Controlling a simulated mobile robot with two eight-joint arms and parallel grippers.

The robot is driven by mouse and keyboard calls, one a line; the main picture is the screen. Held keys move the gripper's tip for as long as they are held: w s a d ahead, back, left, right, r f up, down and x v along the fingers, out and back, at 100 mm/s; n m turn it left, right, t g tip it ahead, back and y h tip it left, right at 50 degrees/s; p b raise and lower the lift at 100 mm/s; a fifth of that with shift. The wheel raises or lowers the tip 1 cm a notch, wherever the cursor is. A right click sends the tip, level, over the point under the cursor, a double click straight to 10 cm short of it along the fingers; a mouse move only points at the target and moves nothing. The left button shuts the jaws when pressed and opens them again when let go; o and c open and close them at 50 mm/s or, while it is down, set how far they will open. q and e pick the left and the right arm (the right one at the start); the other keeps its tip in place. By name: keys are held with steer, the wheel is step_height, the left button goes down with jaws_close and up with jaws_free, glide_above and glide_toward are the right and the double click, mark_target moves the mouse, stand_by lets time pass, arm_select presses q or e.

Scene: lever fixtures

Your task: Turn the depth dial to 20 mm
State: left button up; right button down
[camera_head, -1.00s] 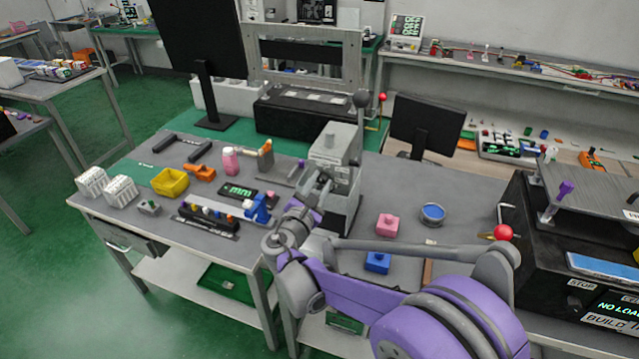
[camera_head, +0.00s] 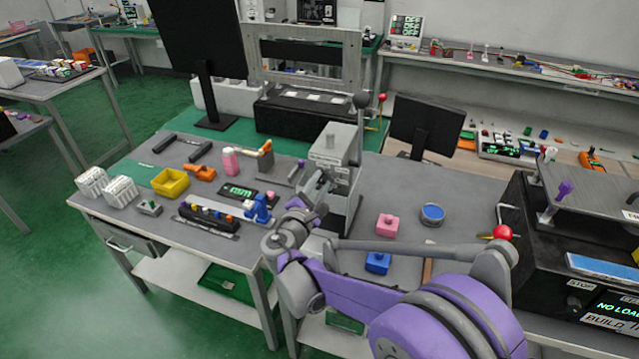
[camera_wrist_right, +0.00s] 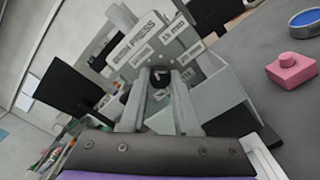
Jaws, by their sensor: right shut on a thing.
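The grey press (camera_head: 341,145) stands on the grey table, near the centre of the head view, and fills the middle of the right wrist view (camera_wrist_right: 215,95). Its labels read "PRESS" and a value in mm whose digits are too small to read surely. The depth dial (camera_wrist_right: 160,77) is a small dark knob on the press front, between my fingertips. My right gripper (camera_head: 322,183) reaches the press front and is shut on the dial; its two fingers (camera_wrist_right: 160,88) also show in the right wrist view. The dial is mostly hidden in the head view. My left gripper is out of view.
A pink block (camera_head: 387,225), a blue block (camera_head: 377,262) and a blue round dish (camera_head: 432,213) lie right of the press. A yellow bin (camera_head: 170,182) and small parts lie left. A lever with a dark ball (camera_head: 361,101) rises beside the press.

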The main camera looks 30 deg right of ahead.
steer(key=m, duration=0.3)
steer(key=shift+m, duration=0.4)
steer(key=m+p, duration=0.1)
steer(key=m, duration=0.2)
steer(key=shift+m, duration=0.3)
steer(key=m, duration=0.3)
steer(key=shift+m+p, duration=0.3)
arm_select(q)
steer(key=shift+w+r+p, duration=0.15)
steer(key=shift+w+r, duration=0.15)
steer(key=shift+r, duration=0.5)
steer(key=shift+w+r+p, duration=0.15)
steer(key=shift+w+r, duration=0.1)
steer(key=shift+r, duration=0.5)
arm_select(e)
steer(key=shift+m, duration=1.6)
steer(key=c, duration=0.6)
jaws_free()
steer(key=shift+c, duration=0.2)
